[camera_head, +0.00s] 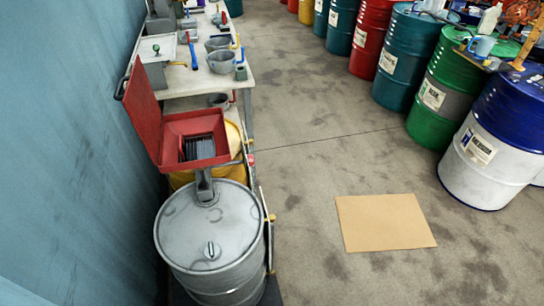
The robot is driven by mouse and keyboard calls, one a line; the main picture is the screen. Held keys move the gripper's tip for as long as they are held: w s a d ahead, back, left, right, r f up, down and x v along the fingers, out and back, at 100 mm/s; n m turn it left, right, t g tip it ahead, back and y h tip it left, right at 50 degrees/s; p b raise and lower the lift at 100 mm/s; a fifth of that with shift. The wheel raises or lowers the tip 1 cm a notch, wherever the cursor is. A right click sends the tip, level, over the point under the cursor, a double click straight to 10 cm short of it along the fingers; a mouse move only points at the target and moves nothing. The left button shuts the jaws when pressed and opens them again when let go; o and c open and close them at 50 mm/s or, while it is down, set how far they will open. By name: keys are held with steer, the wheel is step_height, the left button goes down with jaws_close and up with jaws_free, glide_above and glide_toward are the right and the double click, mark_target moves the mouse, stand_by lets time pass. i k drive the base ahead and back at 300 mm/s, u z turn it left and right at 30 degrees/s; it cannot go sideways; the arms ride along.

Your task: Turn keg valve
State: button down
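My gripper is not in this view. I see no part that I can name with certainty as a keg valve. A grey metal drum (180,240) stands at the lower left, with a small raised fitting (211,250) on its lid. A red square funnel (175,128) with its lid raised stands above the drum's far edge, over a grey neck (205,187). Its bowl holds a dark grate. A grey box (153,60) with a small green knob (156,47) stands behind the raised lid.
A workbench (188,80) along the blue wall (70,150) carries grey bowls and tools. Several coloured drums line the right side, including a green one (437,130) and a blue-and-white one (485,185). Cardboard (385,222) lies flat on the otherwise clear floor between.

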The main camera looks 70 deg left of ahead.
mark_target(250, 156)
steer(key=i, duration=2.1)
steer(key=k, duration=0.25)
steer(key=u, duration=3.2)
